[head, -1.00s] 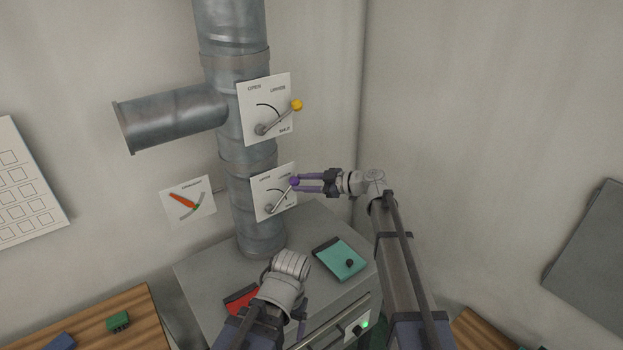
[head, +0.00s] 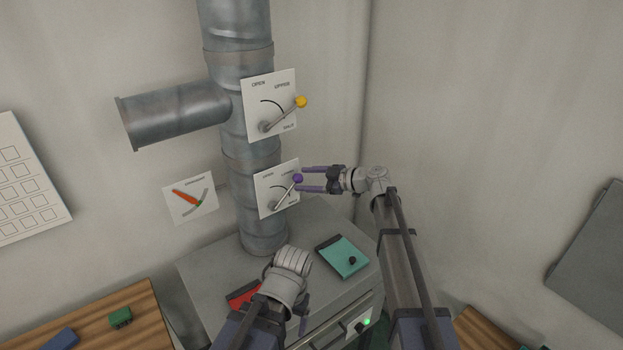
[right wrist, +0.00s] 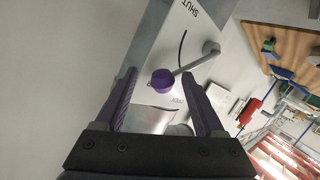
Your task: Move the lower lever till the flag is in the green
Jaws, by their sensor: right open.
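The lower lever (head: 285,194) sits on a white plate (head: 264,199) on the pipe and slants up to the right to a purple knob (head: 298,178). My right gripper (head: 303,179) is open, its fingertips on either side of the knob. The right wrist view shows the knob (right wrist: 162,81) between the spread fingers, with a gap on both sides. A gauge card (head: 208,213) left of the pipe has an orange flag (head: 184,197) and a small green patch; whether they meet is too small to tell. My left gripper (head: 303,310) is low in front of the cabinet, its jaws mostly hidden.
An upper lever with a yellow knob (head: 301,102) is on a plate above. The grey cabinet (head: 215,262) below carries a teal pad (head: 340,252) and a red item (head: 241,294). Bare wall lies to the right of my right gripper.

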